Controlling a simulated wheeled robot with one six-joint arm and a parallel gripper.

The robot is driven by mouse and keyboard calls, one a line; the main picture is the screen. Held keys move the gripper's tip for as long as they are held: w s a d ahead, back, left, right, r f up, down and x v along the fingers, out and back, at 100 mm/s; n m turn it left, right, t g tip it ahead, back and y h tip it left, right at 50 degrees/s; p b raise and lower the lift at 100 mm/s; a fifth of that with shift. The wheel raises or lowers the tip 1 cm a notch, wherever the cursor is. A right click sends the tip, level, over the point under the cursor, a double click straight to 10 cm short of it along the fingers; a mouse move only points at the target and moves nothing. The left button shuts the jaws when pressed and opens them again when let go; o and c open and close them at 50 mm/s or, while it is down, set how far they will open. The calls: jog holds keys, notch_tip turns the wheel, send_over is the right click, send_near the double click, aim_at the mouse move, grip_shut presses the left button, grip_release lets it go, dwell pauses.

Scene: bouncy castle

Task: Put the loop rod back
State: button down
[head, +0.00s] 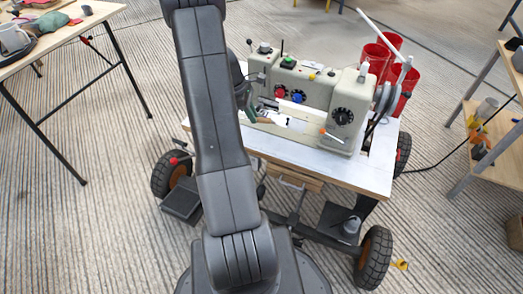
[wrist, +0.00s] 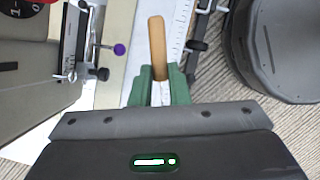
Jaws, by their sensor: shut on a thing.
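My gripper (wrist: 160,84) is shut on a slim rod with a light wooden handle (wrist: 157,45), which fits the loop rod. The handle stands out beyond the green fingers in the wrist view, and a short pale metal part shows between them. The rest of the rod is hidden by the gripper. In the head view, my gripper (head: 253,112) is beside the left part of the sewing machine (head: 315,98), low over its white table. The rod is too small there to make out clearly.
The machine stands on a wheeled white table (head: 372,174). Several red cups (head: 376,57) stand behind it, with a long white rod leaning up. A wooden table (head: 60,40) is at left and a shelf (head: 495,135) at right. A purple knob (wrist: 119,48) is close to the handle.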

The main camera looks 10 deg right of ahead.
aim_at(257, 141)
jog(key=shift+w+d+f+n+t+b, duration=0.1)
jog(key=shift+w+f+n+t+b, duration=0.25)
jog(key=shift+f+n, duration=0.2)
jog(key=shift+f, duration=0.25)
notch_tip(257, 141, down, 9)
jog(key=b, duration=0.4)
jog(key=shift+f, duration=0.15)
jog(key=shift+f, duration=0.15)
jog(key=c, duration=1.4)
grip_release()
jog(key=p+v, duration=0.4)
jog(key=v, duration=0.8)
